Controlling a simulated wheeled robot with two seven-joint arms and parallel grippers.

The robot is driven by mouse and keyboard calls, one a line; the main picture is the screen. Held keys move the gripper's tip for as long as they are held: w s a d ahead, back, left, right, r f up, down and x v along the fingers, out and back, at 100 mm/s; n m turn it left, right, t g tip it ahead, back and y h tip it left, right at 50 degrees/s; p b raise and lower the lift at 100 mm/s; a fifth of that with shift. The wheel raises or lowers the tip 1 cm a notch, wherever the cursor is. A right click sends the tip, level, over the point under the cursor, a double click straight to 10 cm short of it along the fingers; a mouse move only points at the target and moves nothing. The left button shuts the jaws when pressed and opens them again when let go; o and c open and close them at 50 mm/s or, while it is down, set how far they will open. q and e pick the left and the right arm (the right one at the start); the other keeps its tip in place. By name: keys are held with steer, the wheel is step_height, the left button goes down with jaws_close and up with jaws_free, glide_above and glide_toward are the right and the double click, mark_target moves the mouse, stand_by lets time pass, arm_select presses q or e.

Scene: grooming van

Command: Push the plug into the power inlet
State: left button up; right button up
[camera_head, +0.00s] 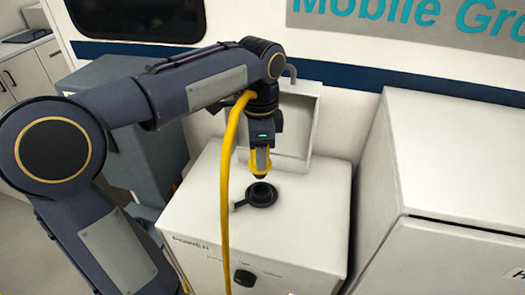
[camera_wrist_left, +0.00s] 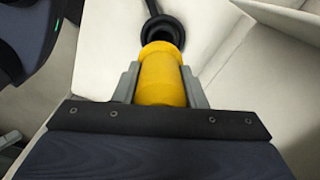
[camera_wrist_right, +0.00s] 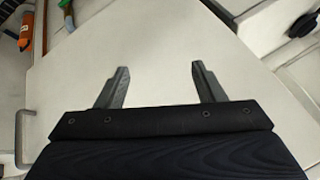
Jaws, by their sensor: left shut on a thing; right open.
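My left gripper (camera_head: 260,160) is shut on the yellow plug (camera_head: 260,162), which hangs nose down above the power inlet (camera_head: 261,194). The inlet is a round black socket on top of the white power box (camera_head: 310,212), with a black cap tab to its left. In the left wrist view the yellow plug (camera_wrist_left: 162,78) sits between both fingers, and its far end overlaps the black inlet (camera_wrist_left: 160,28). A small gap seems to show between plug tip and inlet in the head view. My right gripper (camera_wrist_right: 161,88) is open and empty over a white surface.
A yellow cable (camera_head: 225,180) hangs down in front of the power box. The box's raised lid (camera_head: 298,125) stands behind the inlet. A white cabinet (camera_head: 440,190) is at the right. In the right wrist view an orange object (camera_wrist_right: 27,30) lies at top left.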

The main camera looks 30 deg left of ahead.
arm_select(q)
steer(key=shift+w, duration=0.25)
steer(key=shift+w+f, duration=0.1)
steer(key=shift+w, duration=0.05)
steer(key=shift+f+b, duration=0.6)
steer(key=shift+b, duration=0.2)
step_height(320, 180, down, 3)
steer(key=b, duration=0.3)
steer(key=shift+f, duration=0.15)
arm_select(e)
steer(key=f, duration=0.4)
steer(key=shift+w+f, duration=0.3)
steer(key=shift+f, duration=0.1)
steer(key=shift+r, duration=0.2)
arm_select(q)
steer(key=shift+f, duration=0.25)
steer(key=shift+f, duration=0.2)
arm_select(e)
steer(key=shift+f, duration=0.1)
arm_select(q)
steer(key=shift+f+b, duration=0.3)
steer(key=shift+f, duration=0.25)
arm_select(e)
steer(key=shift+f, duration=0.25)
